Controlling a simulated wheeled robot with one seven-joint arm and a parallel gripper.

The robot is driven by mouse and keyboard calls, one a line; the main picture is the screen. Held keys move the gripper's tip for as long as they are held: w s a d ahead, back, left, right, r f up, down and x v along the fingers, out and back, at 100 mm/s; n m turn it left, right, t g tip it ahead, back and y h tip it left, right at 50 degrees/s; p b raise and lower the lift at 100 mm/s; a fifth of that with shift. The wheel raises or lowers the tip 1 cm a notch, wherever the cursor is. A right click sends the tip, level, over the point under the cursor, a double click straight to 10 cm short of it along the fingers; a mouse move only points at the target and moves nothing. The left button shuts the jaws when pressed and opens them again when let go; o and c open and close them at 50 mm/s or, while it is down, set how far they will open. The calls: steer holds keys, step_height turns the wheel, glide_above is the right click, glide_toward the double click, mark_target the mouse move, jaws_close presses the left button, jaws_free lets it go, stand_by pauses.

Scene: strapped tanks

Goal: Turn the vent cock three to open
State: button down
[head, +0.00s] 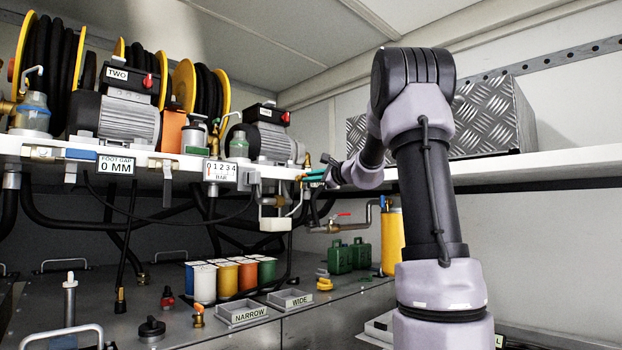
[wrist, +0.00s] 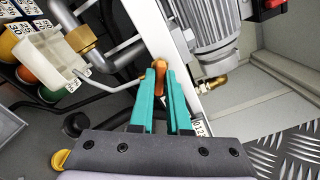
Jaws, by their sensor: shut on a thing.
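My gripper (head: 307,177) is at the front edge of the shelf, right of the second pump, with its teal fingers pointing left in the head view. In the wrist view my gripper (wrist: 160,72) has its fingertips closed around a small orange-brown cock handle (wrist: 159,66) at the white shelf edge. The fingers hide the lower part of the handle. No number is readable on this cock, and I cannot tell how far it is turned.
Behind the handle stands a grey pump motor (wrist: 213,42) with a brass elbow (wrist: 211,83). A white box (wrist: 50,57) hangs left of the shelf edge. Below are trays marked NARROW (head: 243,313) and WIDE (head: 290,299). A chequer-plate box (head: 490,118) is at right.

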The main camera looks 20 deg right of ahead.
steer(key=n, duration=0.6)
steer(key=shift+f, duration=0.2)
steer(key=shift+n, duration=0.3)
steer(key=c, duration=0.9)
jaws_free()
steer(key=shift+s, duration=0.1)
steer(key=v, duration=1)
steer(key=shift+s+d, duration=0.15)
steer(key=shift+s, duration=0.1)
